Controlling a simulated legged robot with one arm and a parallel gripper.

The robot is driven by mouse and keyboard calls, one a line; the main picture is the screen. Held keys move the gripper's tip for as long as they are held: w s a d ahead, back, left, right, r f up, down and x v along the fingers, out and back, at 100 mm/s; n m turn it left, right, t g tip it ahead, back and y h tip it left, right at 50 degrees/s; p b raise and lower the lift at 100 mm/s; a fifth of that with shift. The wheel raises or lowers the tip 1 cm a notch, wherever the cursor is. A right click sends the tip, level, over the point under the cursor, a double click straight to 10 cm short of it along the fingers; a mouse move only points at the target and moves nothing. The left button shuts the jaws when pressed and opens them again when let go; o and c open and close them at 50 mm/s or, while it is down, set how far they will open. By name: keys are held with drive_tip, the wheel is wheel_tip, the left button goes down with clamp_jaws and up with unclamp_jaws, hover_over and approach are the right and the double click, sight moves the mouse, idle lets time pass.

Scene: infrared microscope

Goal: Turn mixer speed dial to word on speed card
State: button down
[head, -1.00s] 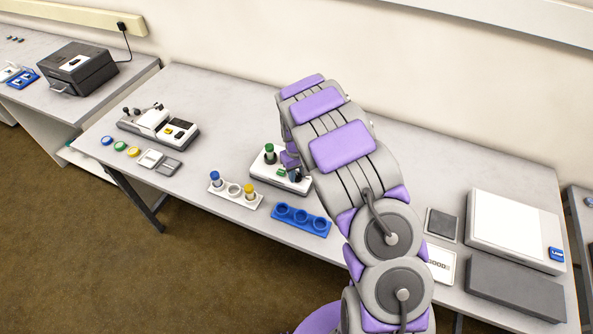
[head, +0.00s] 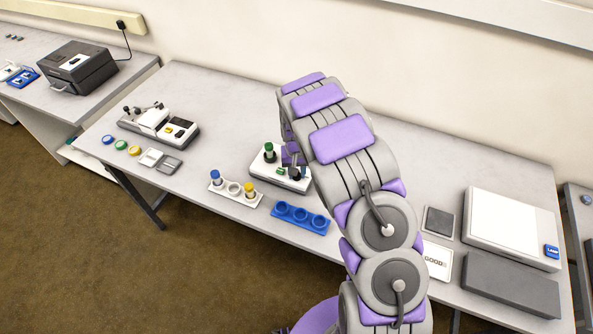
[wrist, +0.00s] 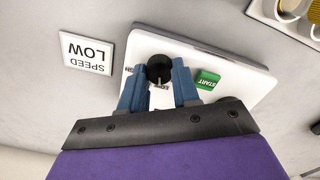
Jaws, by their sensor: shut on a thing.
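The mixer (head: 270,176) is a white box on the table, with a green-capped tube (head: 269,151) standing on it in the head view. In the wrist view the mixer (wrist: 225,78) carries a black round dial (wrist: 160,68) and a green START button (wrist: 207,79). My gripper (wrist: 160,74) has its two blue fingers on either side of the dial, shut on it. Lettering around the dial is mostly hidden by the fingers. The speed card (wrist: 87,53) lies left of the mixer and reads "SPEED LOW", upside down in this view. In the head view my arm hides the card.
A white rack (head: 235,191) with blue- and yellow-capped tubes and an empty blue rack (head: 300,217) stand in front of the mixer. A microscope-like device (head: 160,125) is to the left. A white flat box (head: 512,228) and a dark grey block (head: 510,285) are at right.

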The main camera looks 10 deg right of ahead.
drive_tip(key=c, duration=1.9)
unclamp_jaws()
drive_tip(key=shift+s+f, duration=0.15)
drive_tip(key=shift+s, duration=0.05)
drive_tip(key=o, duration=1.1)
drive_tip(key=shift+w, duration=0.1)
drive_tip(key=shift+r, duration=0.25)
wheel_tip(320, 180, up, 17)
drive_tip(key=p, duration=0.1)
drive_tip(key=shift+p, duration=0.35)
drive_tip(key=shift+w+a, duration=0.1)
